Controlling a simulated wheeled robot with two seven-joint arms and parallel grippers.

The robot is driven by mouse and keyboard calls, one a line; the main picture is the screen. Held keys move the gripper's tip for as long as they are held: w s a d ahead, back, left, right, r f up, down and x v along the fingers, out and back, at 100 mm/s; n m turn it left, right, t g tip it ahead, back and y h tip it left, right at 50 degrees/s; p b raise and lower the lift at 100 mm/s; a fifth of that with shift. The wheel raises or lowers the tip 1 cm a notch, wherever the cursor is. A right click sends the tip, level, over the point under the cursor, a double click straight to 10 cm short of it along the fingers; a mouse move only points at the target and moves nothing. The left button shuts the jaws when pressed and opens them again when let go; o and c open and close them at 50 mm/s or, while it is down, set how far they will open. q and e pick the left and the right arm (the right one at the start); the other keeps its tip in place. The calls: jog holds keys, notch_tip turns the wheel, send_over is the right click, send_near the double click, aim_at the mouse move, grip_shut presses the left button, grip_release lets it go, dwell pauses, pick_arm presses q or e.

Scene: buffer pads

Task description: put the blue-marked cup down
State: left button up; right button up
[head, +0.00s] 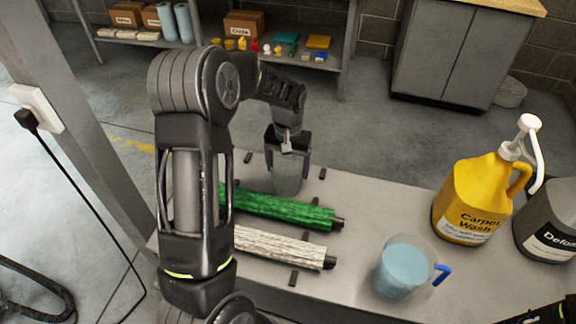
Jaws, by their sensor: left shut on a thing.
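My left gripper (288,158) is at the far part of the table, pointing down, with its fingers on either side of a greyish, see-through cup (287,180). It is shut on this cup, which is upright. A clear jug (403,270) with blue liquid and a blue handle stands at the table's front right.
A green roller (285,209) and a white fluffy roller (280,246) lie on the grey table (375,206), with small dark blocks near their ends. A yellow carpet-wash bottle (470,200) and a grey bottle (550,225) stand at right. The table's middle right is clear.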

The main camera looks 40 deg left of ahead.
pick_arm(q)
jog(key=shift+f, duration=0.1)
jog(key=shift+f, duration=0.15)
jog(key=o, duration=1.3)
notch_tip(320, 180, up, 13)
jog(key=shift+f+p, duration=0.2)
jog(key=shift+p, duration=0.1)
jog(key=shift+c, duration=0.3)
